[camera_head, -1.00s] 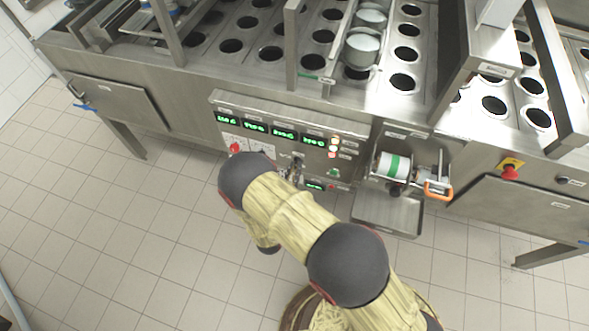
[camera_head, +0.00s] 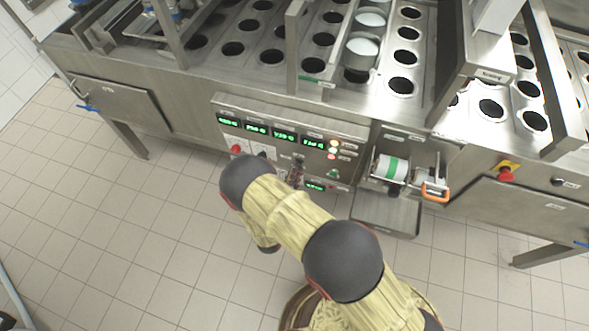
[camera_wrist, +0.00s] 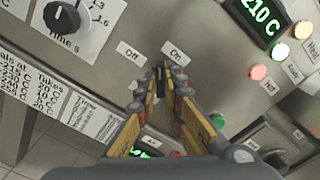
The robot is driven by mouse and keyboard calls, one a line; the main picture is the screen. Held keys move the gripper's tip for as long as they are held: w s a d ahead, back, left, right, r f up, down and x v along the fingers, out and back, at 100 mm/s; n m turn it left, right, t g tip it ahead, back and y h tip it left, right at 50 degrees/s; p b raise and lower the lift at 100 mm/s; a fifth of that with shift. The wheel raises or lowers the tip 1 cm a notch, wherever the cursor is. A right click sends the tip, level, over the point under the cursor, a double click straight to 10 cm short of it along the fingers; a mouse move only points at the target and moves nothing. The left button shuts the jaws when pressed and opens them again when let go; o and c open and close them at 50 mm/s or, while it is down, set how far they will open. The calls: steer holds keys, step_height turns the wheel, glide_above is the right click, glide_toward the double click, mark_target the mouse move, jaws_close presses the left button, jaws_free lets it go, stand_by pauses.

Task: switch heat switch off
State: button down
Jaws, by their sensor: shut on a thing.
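The heat switch (camera_wrist: 160,76) is a small dark knob on the steel panel in the wrist view, below the printed labels "Off" (camera_wrist: 128,50) and "On" (camera_wrist: 175,52). My gripper (camera_wrist: 157,88) is shut on it, with a yellow and grey finger on each side. The fingers hide much of the switch, and I cannot tell which setting it is at. In the head view my gripper (camera_head: 297,174) is at the front of the control panel (camera_head: 346,130), partly hidden by my arm.
A timer dial (camera_wrist: 62,18) lies left of the switch. A green display (camera_wrist: 258,20) and several lamps are to the right. A red knob (camera_head: 236,149) sits at the panel's left. A roll with a green band (camera_head: 391,167) and a tray (camera_head: 385,213) lie right of the panel.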

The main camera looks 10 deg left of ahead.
steer(key=shift+a+f+n+p, duration=0.1)
steer(key=shift+n+p, duration=0.3)
steer(key=shift+n, duration=2.1)
steer(key=shift+f+n+p, duration=0.1)
steer(key=shift+n+p, duration=0.3)
steer(key=shift+n, duration=2.1)
steer(key=c, duration=1.9)
jaws_free()
steer(key=s, duration=0.8)
steer(key=s+a, duration=0.1)
steer(key=s, duration=0.3)
